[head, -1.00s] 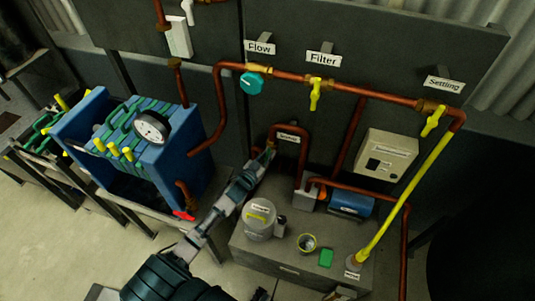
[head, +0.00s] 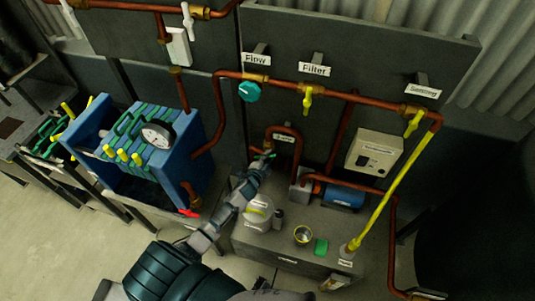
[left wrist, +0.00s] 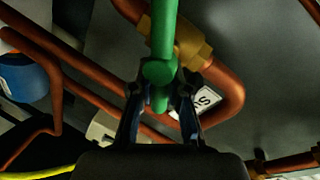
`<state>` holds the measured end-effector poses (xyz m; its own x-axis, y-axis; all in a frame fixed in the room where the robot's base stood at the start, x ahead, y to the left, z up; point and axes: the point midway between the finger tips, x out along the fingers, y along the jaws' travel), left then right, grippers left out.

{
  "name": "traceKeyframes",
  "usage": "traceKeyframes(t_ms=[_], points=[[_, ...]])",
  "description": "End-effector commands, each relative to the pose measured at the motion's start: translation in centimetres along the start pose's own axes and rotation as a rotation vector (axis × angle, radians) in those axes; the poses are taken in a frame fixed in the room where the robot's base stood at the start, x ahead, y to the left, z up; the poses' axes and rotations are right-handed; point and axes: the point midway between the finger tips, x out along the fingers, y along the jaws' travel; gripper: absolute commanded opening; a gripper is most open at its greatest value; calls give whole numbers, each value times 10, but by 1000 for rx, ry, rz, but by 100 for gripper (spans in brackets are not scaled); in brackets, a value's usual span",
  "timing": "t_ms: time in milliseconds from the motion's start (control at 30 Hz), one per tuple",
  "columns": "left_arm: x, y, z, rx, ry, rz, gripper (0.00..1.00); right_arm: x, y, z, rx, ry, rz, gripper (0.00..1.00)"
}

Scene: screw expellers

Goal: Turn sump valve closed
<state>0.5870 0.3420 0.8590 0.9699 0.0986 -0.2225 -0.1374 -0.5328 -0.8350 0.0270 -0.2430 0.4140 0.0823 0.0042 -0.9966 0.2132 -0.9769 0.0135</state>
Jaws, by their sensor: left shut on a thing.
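The sump valve's green handle (head: 266,156) shows small at the tip of my left gripper (head: 259,166), beside the looped copper pipe. In the left wrist view the green handle (left wrist: 163,35) is large and runs up from a round hub, with a brass fitting on the copper pipe behind it. My left gripper (left wrist: 160,95) is shut on the handle, one finger on each side of its hub. A white label (left wrist: 204,101) behind the fingers is partly hidden. My right gripper is not in view.
A blue filter press (head: 185,135) with a gauge stands left of my left arm. A grey cabinet (head: 275,243) below the pipes carries a white jar (head: 257,217), a cup and a green block. A teal flow knob (head: 249,91) and yellow valves (head: 307,98) sit on the pipe above.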

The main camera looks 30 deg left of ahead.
Motion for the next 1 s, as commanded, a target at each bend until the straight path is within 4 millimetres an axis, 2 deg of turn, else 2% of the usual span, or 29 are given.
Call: traceKeyframes(t_ms=[33,500,1000], points=[[-1,6,2,40,-20,10,0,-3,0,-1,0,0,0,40],[0,14,5,396,-113,13,0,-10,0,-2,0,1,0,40],[1,17,7,524,-147,14,0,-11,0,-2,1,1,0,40]])
